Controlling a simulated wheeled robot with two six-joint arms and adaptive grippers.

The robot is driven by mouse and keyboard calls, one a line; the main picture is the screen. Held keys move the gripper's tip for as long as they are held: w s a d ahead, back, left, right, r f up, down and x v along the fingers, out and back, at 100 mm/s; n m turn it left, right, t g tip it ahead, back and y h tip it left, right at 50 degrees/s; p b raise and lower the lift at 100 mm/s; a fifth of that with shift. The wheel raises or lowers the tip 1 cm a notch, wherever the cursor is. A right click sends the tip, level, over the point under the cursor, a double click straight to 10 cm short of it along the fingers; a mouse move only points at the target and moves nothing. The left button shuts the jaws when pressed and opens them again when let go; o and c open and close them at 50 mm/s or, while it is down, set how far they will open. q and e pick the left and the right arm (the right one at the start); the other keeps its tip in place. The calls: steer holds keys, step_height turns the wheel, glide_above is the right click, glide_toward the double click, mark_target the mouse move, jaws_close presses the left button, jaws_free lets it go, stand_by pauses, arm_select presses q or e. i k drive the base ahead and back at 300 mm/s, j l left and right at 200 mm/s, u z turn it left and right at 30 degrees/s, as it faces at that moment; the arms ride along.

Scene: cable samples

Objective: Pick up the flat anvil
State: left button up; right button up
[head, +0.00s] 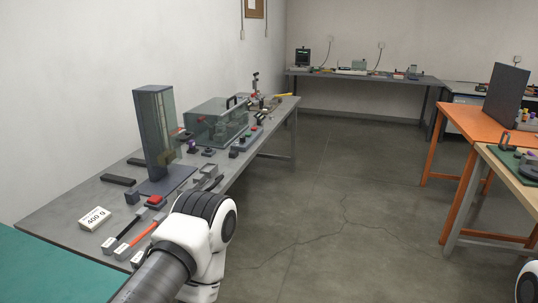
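I cannot single out the flat anvil; several small dark and metallic parts lie on the grey bench (72,203) at the left, too small to tell apart. Among them are a dark block (132,197) and a grey open-topped piece (208,170). My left arm (205,220) comes up from the bottom and covers part of the bench's front edge. I cannot make out its gripper, which seems hidden behind the arm. Only a white bit of my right arm (528,287) shows at the lower right corner; its gripper is out of view.
A tall clear-shielded stand (158,135) and a clear box (216,122) stand on the bench. A white 400 g block (95,218) and labelled cable samples (128,232) lie near its front. An orange table (483,122) is at right. The floor between (340,200) is clear.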

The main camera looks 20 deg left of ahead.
mark_target(200, 178)
steer(key=i, duration=3.5)
steer(key=i+u, duration=0.2)
steer(key=u, duration=0.25)
steer(key=i+l+u, duration=0.1)
steer(key=u, duration=0.4)
steer(key=i+l+u, duration=0.2)
steer(key=u, duration=0.25)
steer(key=i+l+u, duration=0.2)
steer(key=u, duration=0.3)
steer(key=i+l+u, duration=0.1)
steer(key=l+u, duration=0.15)
steer(key=u, duration=0.2)
steer(key=l+u, duration=0.25)
steer(key=u, duration=0.2)
